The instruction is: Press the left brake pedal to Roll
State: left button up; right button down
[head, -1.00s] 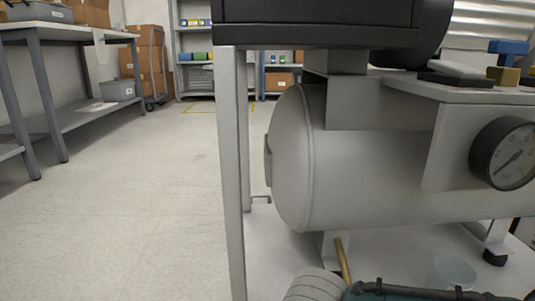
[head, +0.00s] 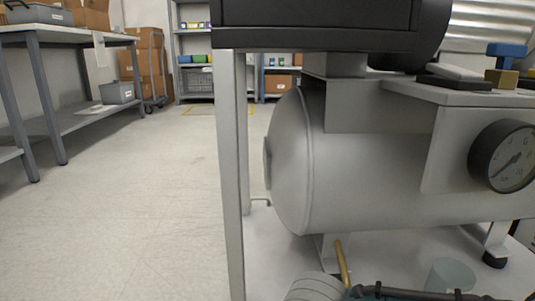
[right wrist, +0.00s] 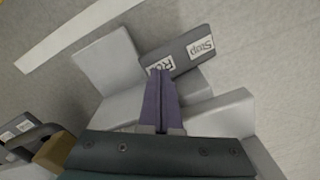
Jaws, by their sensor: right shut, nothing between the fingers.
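The brake pedal (right wrist: 178,50) is a dark grey bar in the right wrist view, with white labels reading "Stop" and, partly covered, what looks like "Roll". My right gripper (right wrist: 160,74) has purple fingers that are shut and empty. Their tips overlap the lower edge of the "Roll" label in the picture; I cannot tell whether they touch the pedal. A pale grey bracket or wheel part (right wrist: 105,58) lies beside the pedal. The head view shows neither the pedal nor either gripper.
In the head view a grey compressor tank (head: 370,180) with a pressure gauge (head: 503,156) fills the right side. A pale upright post (head: 232,170) stands left of it. A workbench (head: 70,40) and shelves stand farther off. The floor (head: 130,200) on the left is clear.

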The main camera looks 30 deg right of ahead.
jog(key=shift+f+b, duration=0.3)
jog(key=shift+f, duration=0.15)
dwell(0.4)
jog(key=shift+f+b, duration=0.6)
jog(key=shift+f, duration=0.25)
dwell(0.3)
notch_tip(320, 180, up, 4)
jog(key=p, duration=0.5)
notch_tip(320, 180, up, 3)
jog(key=p, duration=0.3)
jog(key=shift+r, duration=0.1)
dwell(0.4)
